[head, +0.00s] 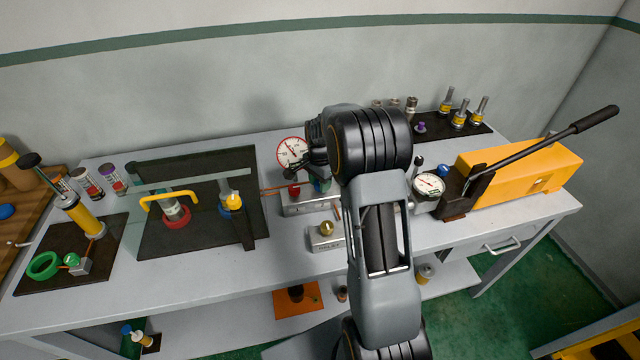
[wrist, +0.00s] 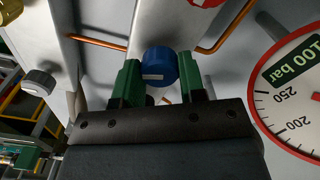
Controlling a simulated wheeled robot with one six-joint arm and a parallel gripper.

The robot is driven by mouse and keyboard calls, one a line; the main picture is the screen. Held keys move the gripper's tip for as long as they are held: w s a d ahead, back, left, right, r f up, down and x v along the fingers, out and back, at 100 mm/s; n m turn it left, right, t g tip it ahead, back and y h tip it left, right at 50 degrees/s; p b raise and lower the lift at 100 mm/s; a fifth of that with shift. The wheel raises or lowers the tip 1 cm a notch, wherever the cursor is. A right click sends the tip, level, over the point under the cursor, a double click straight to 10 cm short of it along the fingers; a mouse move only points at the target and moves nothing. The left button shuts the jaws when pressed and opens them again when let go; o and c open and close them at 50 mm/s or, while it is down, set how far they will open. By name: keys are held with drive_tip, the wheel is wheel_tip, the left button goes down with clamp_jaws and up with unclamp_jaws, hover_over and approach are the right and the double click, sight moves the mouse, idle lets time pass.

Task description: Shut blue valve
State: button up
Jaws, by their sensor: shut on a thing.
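The blue valve (wrist: 158,66) is a round knob with a white mark on its face, on the side of a grey metal block (wrist: 195,25). In the wrist view my gripper (wrist: 160,80) has its green fingers on either side of the knob and is shut on it. I cannot make out the blue knob in the head view.
A red knob (head: 294,190) sits on the same block. A dial gauge (head: 291,152) stands close behind; it fills the right of the wrist view (wrist: 295,100). Copper pipes (wrist: 228,28) run nearby. A brass-knobbed block (head: 326,238) is in front, and an orange pump (head: 520,170) stands right.

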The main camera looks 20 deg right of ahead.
drive_tip(key=shift+m, duration=1.5)
drive_tip(key=shift+m+b, duration=0.3)
drive_tip(key=o, duration=0.9)
wheel_tip(320, 180, up, 14)
drive_tip(key=shift+f+b, duration=0.1)
drive_tip(key=shift+b, duration=0.3)
